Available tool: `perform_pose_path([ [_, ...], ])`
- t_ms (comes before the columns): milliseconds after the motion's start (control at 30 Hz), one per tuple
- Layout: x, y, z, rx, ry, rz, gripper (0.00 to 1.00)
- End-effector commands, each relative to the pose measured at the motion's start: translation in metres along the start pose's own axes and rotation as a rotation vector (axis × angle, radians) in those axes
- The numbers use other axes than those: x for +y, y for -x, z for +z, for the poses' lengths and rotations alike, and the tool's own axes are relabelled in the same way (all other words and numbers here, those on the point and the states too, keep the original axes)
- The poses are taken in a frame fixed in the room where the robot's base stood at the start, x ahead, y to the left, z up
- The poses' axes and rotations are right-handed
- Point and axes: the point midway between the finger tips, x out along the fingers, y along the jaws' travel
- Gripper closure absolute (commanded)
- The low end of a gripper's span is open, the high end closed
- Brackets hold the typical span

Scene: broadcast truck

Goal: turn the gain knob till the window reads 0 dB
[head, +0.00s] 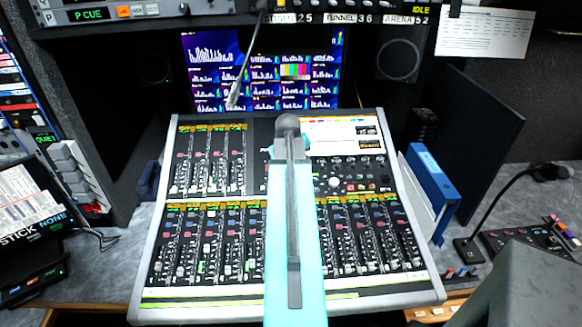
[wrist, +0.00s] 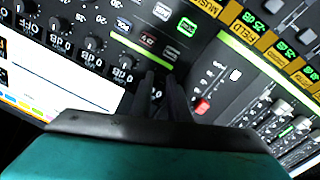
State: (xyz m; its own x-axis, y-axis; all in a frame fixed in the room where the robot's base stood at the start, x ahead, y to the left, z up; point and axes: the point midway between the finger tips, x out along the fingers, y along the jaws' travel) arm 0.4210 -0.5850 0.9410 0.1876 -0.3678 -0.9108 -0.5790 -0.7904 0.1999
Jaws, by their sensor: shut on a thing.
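The mixing console (head: 150,250) stands on the desk in the middle of the head view. A row of small dark knobs (wrist: 90,45) with white readings beside them runs across its panel in the wrist view. My gripper (wrist: 163,85) is down at the near end of this row, its two dark fingers close together. It is shut on the gain knob, which the fingers mostly hide. A small reading (wrist: 157,96) shows right by the fingers, partly covered and tilted; I cannot read its full value. In the head view my arm hides the gripper and knob.
Faders fill the console's lower half. A red button (wrist: 203,106) and lit green buttons sit near my fingers. A blue binder (head: 432,180) leans at the console's right. A gooseneck microphone (head: 500,200) stands farther right. Monitor screens (head: 262,75) are behind.

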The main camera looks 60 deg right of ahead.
Motion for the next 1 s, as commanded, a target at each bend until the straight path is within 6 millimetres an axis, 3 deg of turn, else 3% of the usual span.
perform_pose_path([
  [333,0.0023,0.0001,0.0009,-0.002,0.003,0.005,1.0],
  [367,0.0023,0.0001,0.0009,-0.002,0.003,0.005,0.81],
  [467,0.0019,0.0001,0.0007,-0.001,0.002,0.004,0.66],
  [1000,0.0003,0.0063,0.0006,0.0,0.002,0.001,0.66],
])
